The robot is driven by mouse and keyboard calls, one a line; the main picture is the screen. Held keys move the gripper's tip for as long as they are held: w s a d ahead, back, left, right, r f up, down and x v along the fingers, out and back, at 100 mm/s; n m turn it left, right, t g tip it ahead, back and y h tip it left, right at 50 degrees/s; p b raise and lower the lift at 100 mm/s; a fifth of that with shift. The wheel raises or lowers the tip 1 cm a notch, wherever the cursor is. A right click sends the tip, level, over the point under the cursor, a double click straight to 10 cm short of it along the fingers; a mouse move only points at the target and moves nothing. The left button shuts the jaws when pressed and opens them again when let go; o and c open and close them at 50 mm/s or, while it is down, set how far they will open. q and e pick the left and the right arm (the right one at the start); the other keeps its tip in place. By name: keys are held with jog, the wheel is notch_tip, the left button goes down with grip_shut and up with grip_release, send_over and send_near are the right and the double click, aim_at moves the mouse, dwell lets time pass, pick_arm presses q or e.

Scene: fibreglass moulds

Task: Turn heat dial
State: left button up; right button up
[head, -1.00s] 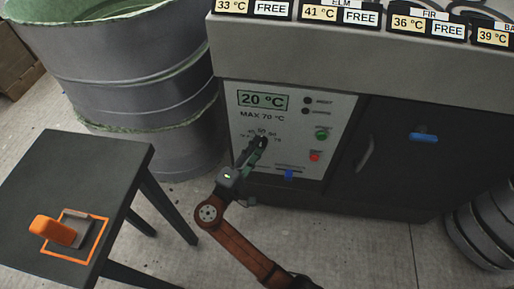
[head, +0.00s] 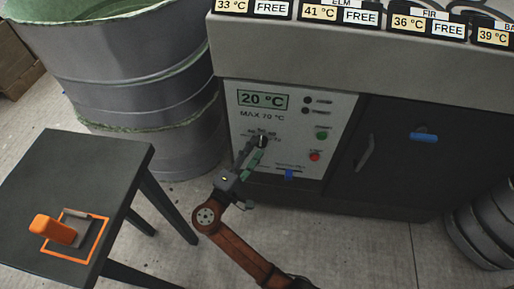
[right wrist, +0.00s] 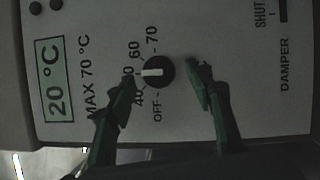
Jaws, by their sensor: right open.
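The heat dial (right wrist: 160,72) is a round black knob with a white pointer mark on the oven's pale control panel (right wrist: 90,20). In the right wrist view, its pointer faces left, at about the 50 mark. My right gripper (right wrist: 163,84) is open, with one green finger on each side of the dial and a visible gap to it. In the head view, the right gripper (head: 253,152) reaches up to the dial (head: 262,141) from below. The display (head: 263,100) reads 20 °C, beside "MAX 70 °C". My left gripper is out of view.
A green button (head: 322,134), a red button (head: 315,156) and a blue damper slider (head: 289,175) sit near the dial. A dark stool (head: 85,165) with an orange-handled tool (head: 55,229) stands left. A large grey drum (head: 150,90) stands behind it.

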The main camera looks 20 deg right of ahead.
jog(key=v, duration=1.1)
